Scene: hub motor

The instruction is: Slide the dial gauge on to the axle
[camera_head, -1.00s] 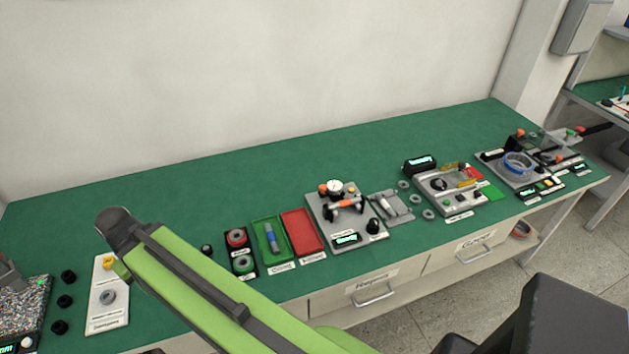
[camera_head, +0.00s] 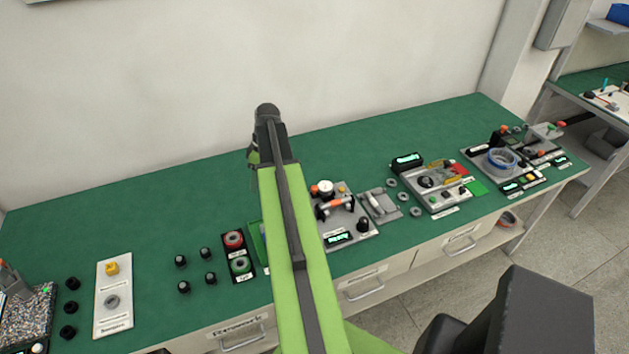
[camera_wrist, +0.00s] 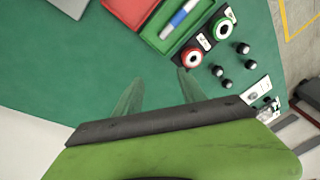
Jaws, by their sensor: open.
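The dial gauge (camera_head: 323,187), with a round white face, stands on a grey fixture plate (camera_head: 362,233) just right of my arm in the head view. My arm hides the plate's left part. My gripper is open and empty in the wrist view (camera_wrist: 160,92), above the bare green bench. The dial gauge is not clearly visible in the wrist view; only a corner of a grey plate (camera_wrist: 70,6) shows there.
A red tray (camera_wrist: 130,8) and a green tray with a blue-and-white cylinder (camera_wrist: 178,20) lie close to my gripper. Red and green ring gauges (camera_head: 233,240) and several black knobs (camera_head: 205,253) stand to the left. Bench space behind the fixtures is clear.

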